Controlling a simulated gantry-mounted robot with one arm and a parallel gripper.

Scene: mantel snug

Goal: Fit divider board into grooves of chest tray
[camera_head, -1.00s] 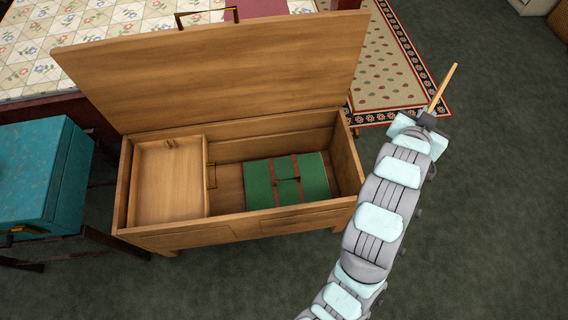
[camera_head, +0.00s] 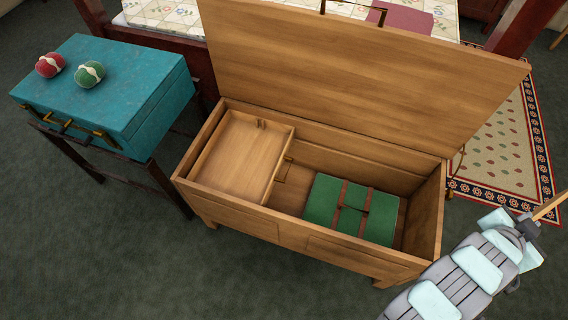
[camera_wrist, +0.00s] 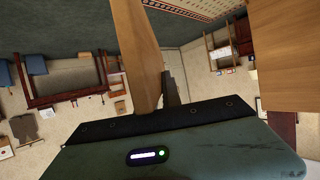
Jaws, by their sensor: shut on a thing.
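The wooden chest (camera_head: 300,250) stands open, its lid (camera_head: 350,75) raised at the back. The chest tray (camera_head: 236,158) sits in its left part and looks empty; its grooves are too small to make out. My gripper (camera_head: 528,228) is at the right edge of the head view, outside the chest to the right. It is shut on the divider board (camera_head: 549,208), a thin light wooden piece seen nearly edge-on and cut off by the frame. In the wrist view the board (camera_wrist: 137,50) stretches away from the dark fingers.
A green strapped bundle (camera_head: 352,208) lies in the chest's right part. Dark carpet in front is clear.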

